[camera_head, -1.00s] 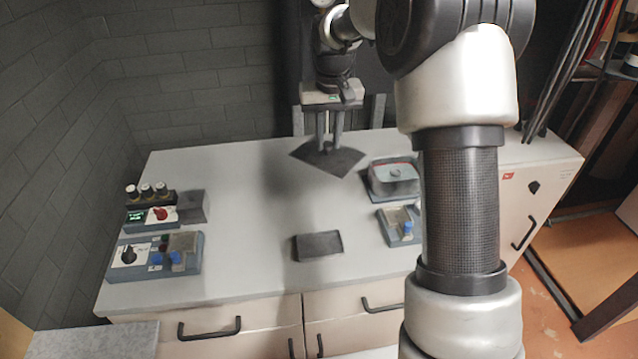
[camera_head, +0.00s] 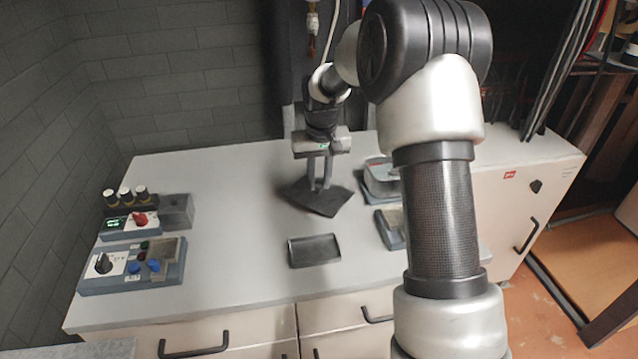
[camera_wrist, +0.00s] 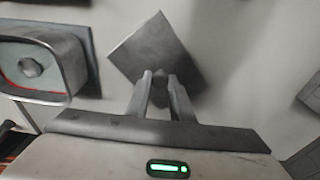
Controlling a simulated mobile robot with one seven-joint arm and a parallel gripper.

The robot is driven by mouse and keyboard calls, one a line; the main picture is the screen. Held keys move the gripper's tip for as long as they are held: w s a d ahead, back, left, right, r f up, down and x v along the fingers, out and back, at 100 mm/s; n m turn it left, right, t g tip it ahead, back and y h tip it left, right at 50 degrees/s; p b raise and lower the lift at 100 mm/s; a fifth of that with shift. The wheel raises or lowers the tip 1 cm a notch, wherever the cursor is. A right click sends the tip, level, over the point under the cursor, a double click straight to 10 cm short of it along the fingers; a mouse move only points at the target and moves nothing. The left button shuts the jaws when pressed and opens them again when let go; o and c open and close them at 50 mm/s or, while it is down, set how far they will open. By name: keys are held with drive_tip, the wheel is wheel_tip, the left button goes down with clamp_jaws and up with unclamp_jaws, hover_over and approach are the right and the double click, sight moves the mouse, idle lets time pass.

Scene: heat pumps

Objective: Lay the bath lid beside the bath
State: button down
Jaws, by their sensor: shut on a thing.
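The lid is a dark grey square plate (camera_head: 328,204) with a small knob. In the wrist view the plate (camera_wrist: 150,45) lies beyond my fingers. My gripper (camera_head: 320,186) is shut on the lid's knob; the fingertips (camera_wrist: 160,82) hide most of it. The lid is low over the middle back of the worktop; I cannot tell if it touches. I cannot tell surely whether this vessel is the bath.
A shallow black tray (camera_head: 315,251) lies in front of the lid. Control boxes with knobs (camera_head: 130,265) and a grey block (camera_head: 176,211) stand at the left. A small blue-grey unit (camera_head: 390,228) is at the right, partly behind my arm. The worktop (camera_head: 235,235) between is clear.

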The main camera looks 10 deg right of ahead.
drive_tip(key=shift+f, duration=0.35)
drive_tip(key=c, duration=1.5)
unclamp_jaws()
drive_tip(key=shift+f, duration=0.1)
drive_tip(key=shift+c, duration=0.2)
